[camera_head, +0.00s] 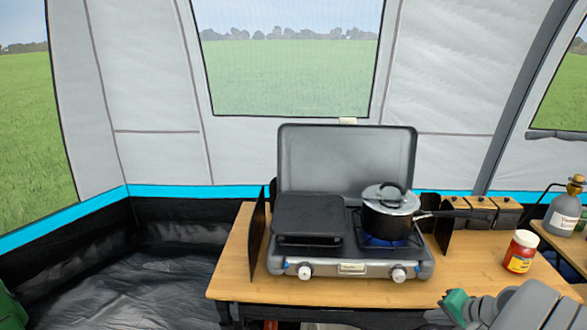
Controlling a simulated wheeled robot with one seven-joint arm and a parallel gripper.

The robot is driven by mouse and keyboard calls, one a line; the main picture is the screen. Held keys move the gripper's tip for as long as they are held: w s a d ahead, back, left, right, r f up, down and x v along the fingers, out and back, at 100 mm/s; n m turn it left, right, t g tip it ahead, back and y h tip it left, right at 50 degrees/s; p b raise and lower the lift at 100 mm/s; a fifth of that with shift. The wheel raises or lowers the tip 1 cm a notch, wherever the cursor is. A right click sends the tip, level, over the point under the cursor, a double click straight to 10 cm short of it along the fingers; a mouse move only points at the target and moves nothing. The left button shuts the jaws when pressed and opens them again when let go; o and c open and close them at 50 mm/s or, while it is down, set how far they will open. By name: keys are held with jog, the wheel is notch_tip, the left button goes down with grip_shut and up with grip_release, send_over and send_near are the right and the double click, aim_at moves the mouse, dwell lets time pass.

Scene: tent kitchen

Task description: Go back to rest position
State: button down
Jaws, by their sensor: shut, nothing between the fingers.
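My gripper (457,303) is at the lower right, in front of the table's front edge in the picture. Its teal fingertips point left and are shut with nothing between them. My grey arm runs from it to the lower right corner. The gripper is apart from the camping stove (350,268) and from the red-labelled jar (521,252).
A lidded black pot (390,221) sits on the right burner over a blue flame, its handle pointing right. A black griddle (308,216) covers the left burner. The wooden table (235,274) also bears dark canisters (470,212). A grey bottle (562,214) stands right.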

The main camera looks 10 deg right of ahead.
jog(key=s+a+f+n+g, duration=0.1)
jog(key=s+a+f+g, duration=0.25)
jog(key=s, duration=0.35)
jog(key=s+a+f+g, duration=0.2)
jog(key=s+a+g, duration=0.15)
jog(key=s, duration=0.45)
jog(key=w+a+r+n, duration=0.3)
jog(key=a+r, duration=0.1)
jog(key=a, duration=0.4)
jog(key=w+a+r+n+t+h+p, duration=0.1)
jog(key=w+a+r+n, duration=0.2)
jog(key=a, duration=0.5)
jog(key=w+a+r+n+t, duration=0.1)
jog(key=w+a+r+n, duration=0.3)
jog(key=a, duration=0.4)
notch_tip(320, 180, up, 2)
jog(key=shift+n, duration=0.5)
jog(key=c, duration=2.2)
grip_release()
